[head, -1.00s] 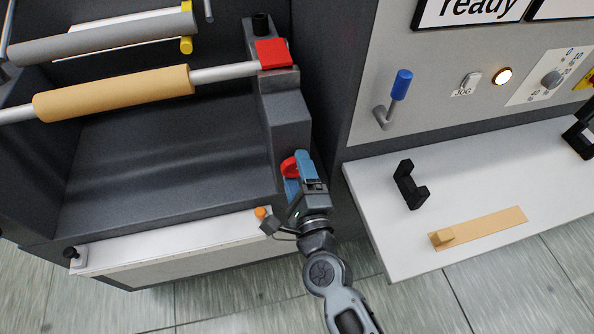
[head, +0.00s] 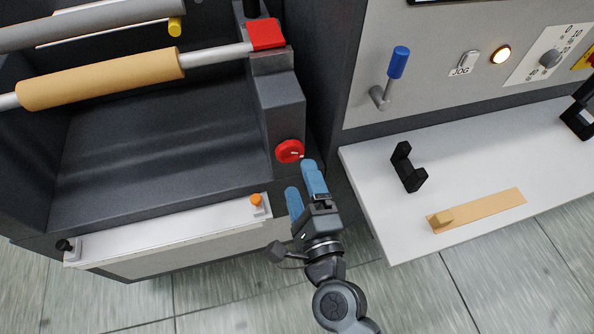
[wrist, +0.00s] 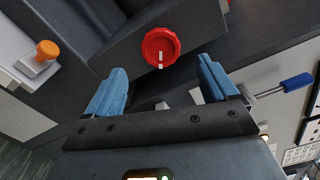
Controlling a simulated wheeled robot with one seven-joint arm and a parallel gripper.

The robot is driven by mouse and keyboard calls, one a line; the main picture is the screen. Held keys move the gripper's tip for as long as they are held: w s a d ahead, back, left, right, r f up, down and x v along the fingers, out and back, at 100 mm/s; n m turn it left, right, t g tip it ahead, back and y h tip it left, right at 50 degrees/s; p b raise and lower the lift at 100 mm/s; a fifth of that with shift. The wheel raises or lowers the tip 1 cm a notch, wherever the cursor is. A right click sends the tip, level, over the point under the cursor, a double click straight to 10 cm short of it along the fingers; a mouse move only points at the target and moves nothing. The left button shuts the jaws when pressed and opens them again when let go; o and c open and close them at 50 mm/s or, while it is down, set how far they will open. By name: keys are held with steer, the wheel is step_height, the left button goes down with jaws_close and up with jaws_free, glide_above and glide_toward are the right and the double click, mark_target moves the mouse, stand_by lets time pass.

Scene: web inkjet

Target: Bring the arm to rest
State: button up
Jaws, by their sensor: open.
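My gripper (head: 304,186) has blue fingers and is open and empty in the head view. It is just below and in front of a red knob (head: 290,151) on the dark machine's side post, apart from it. In the wrist view the red knob (wrist: 161,46) shows beyond the gap between the two spread fingers (wrist: 162,88), with a white mark pointing down in that picture. Nothing is between the fingers.
An orange-topped knob (head: 257,201) sits on the white ledge (head: 170,229) at left. A tan roll (head: 100,80) lies above on its shaft. At right stand a white shelf (head: 380,220) with a black bracket (head: 408,168) and a panel with a blue-handled lever (head: 398,63).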

steer(key=shift+s+d, duration=0.15)
steer(key=shift+s, duration=0.3)
steer(key=s+d+r+n+h, duration=0.1)
steer(key=s+d+n+h, duration=0.2)
steer(key=s+d+n, duration=0.75)
steer(key=s+d+r+n+g+h, duration=0.1)
steer(key=s+d+r+n, duration=0.3)
steer(key=s, duration=0.5)
steer(key=s+d+r+n+g+h, duration=0.1)
steer(key=s+d+r+n, duration=0.3)
steer(key=s, duration=0.6)
step_height(320, 180, up, 2)
steer(key=shift+d+g, duration=0.3)
steer(key=shift+d, duration=0.7)
